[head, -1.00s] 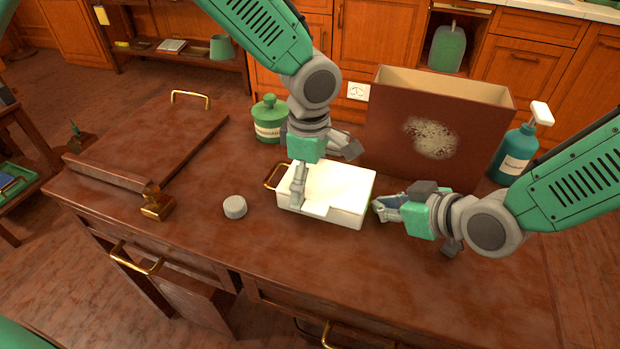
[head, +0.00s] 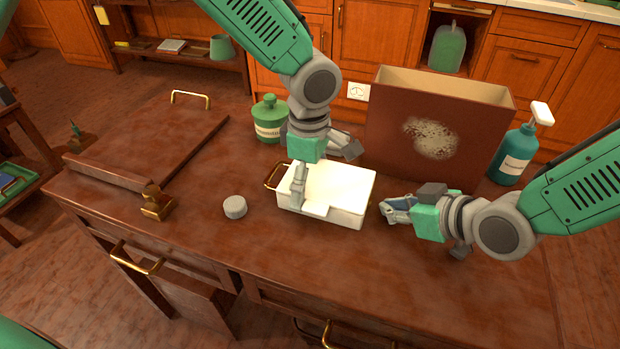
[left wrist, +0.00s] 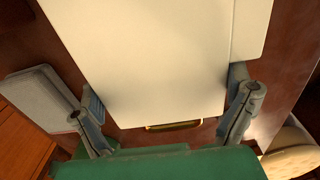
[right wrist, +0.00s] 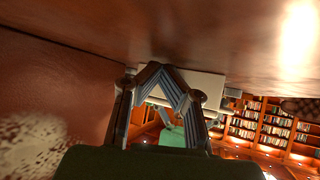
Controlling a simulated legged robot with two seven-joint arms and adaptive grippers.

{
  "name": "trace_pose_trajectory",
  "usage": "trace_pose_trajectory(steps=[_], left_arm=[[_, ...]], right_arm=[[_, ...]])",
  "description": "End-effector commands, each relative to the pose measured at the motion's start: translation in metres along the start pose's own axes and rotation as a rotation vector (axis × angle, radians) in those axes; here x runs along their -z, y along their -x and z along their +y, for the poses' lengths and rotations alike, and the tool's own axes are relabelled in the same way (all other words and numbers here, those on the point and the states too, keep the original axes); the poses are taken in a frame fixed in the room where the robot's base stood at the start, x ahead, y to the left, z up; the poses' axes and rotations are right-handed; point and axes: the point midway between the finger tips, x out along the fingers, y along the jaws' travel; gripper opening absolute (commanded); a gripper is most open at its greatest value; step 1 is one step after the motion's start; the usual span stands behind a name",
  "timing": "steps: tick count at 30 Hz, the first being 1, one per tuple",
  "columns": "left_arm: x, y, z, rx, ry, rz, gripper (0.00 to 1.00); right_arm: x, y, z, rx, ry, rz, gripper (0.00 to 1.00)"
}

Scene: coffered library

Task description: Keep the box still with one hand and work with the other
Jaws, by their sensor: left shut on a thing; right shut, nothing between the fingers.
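The white box (head: 345,190) with a brass handle (head: 274,177) sits on the brown desk. In the left wrist view the white box (left wrist: 160,60) lies between the fingers. My left gripper (head: 322,178) reaches down from above and is shut across the box. My right gripper (head: 386,208) is just right of the box, apart from it, with its fingers shut and empty. In the right wrist view its fingertips (right wrist: 160,68) meet, and the white box (right wrist: 195,85) shows beyond them.
A grey round puck (head: 235,207) lies left of the box. A brass-handled panel (head: 165,135) lies at left. The desk's front middle is clear.

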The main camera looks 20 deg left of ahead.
Motion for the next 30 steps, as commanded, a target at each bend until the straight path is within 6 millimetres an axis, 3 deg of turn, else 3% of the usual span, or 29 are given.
trace_pose_trajectory(steps=[15,28,29,30], left_arm=[[0.001,-0.002,-0.002,0.006,0.0,0.002,0.58],[0.001,-0.003,-0.002,0.006,0.0,0.002,0.58],[0.001,-0.002,-0.002,0.005,0.0,0.002,1.0],[0.001,-0.002,-0.002,0.005,0.0,0.002,1.0]], right_arm=[[-0.026,0.035,0.026,-0.001,-0.002,0.0,0.0],[-0.028,0.038,0.028,0.0,0.0,0.0,0.0],[-0.028,0.038,0.028,0.0,0.0,0.0,0.0],[-0.028,0.038,0.028,0.0,0.0,0.0,0.0]])
